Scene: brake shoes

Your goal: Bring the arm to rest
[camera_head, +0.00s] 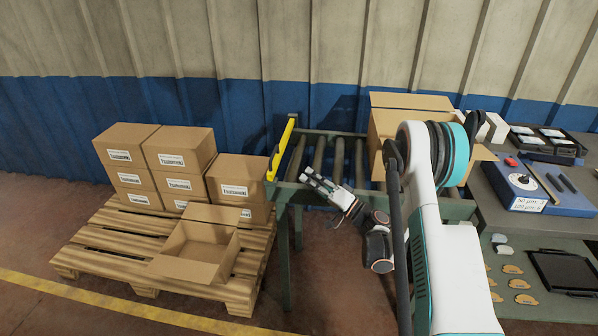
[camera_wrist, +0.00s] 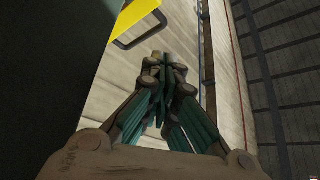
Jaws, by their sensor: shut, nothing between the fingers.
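My gripper (camera_head: 312,178) is in front of the roller conveyor, with its fingers pointing up and to the left in the head view. The white and teal arm rises from the bottom right and bends down to the dark wrist. In the wrist view the fingers of my gripper (camera_wrist: 165,72) are together with nothing between them. The gripper is apart from the boxes and holds nothing.
The roller conveyor (camera_head: 317,157) has a yellow end stop (camera_head: 283,146) and an open carton (camera_head: 412,101). A pallet (camera_head: 98,255) at left bears stacked boxes (camera_head: 183,150) and an open box (camera_head: 203,247). A workbench (camera_head: 500,190) at right holds a blue device (camera_head: 541,190).

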